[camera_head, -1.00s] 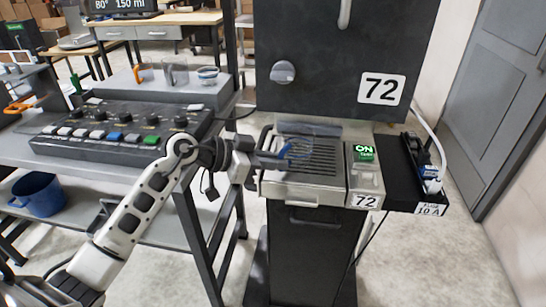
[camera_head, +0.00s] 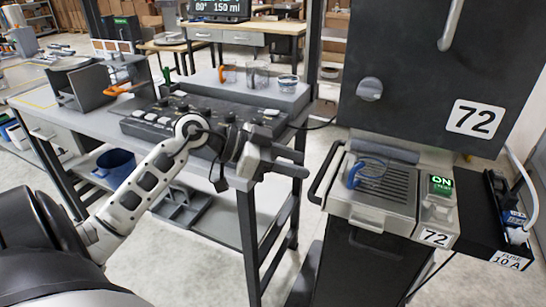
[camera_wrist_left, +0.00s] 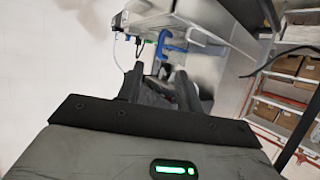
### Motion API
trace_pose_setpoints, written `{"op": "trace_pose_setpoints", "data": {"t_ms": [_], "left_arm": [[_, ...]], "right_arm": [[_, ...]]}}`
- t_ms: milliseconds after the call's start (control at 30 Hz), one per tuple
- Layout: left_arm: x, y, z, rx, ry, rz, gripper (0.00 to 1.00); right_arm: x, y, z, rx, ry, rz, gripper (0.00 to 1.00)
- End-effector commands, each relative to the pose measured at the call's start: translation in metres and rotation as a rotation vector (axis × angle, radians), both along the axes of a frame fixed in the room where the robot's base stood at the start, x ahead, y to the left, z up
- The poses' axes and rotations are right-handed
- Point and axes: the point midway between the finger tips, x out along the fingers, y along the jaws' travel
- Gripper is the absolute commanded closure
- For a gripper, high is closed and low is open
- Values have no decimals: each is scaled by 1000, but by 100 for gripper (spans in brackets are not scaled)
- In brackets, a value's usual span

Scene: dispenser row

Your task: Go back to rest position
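My left gripper (camera_head: 286,164) is in front of the button panel, left of dispenser 72 (camera_head: 415,70), pointing right. Its fingers look apart, with nothing between them. In the left wrist view the two fingers (camera_wrist_left: 158,82) stand apart. A clear mug with a blue handle (camera_head: 367,172) stands on the drip grille (camera_head: 388,190) of the dispenser, apart from the gripper. Its blue handle also shows in the left wrist view (camera_wrist_left: 178,48). My right gripper is in neither view.
The button panel (camera_head: 150,128) lies on the grey table. An orange-handled mug (camera_head: 229,73), a clear cup (camera_head: 258,75) and a small bowl (camera_head: 287,83) stand on the shelf behind. A blue bucket (camera_head: 114,168) is on the lower shelf. A bar handle (camera_head: 325,172) juts from the dispenser.

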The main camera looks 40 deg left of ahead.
Motion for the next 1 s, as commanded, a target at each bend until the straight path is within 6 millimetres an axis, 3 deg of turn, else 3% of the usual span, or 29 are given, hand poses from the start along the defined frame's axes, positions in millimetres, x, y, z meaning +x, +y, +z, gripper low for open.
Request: {"op": "trace_pose_setpoints", "data": {"t_ms": [233,600,700,867,1000], "left_arm": [[-25,24,13,1,2,0,64],[-29,27,17,-2,-2,-2,64],[-29,18,14,-32,-45,-30,64],[-29,-20,6,-186,-273,-66,64],[-25,-37,-13,-319,-476,112,64]], "right_arm": [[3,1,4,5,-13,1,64],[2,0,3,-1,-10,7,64],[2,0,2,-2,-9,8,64],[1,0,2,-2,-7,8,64],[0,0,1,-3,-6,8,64]]}}
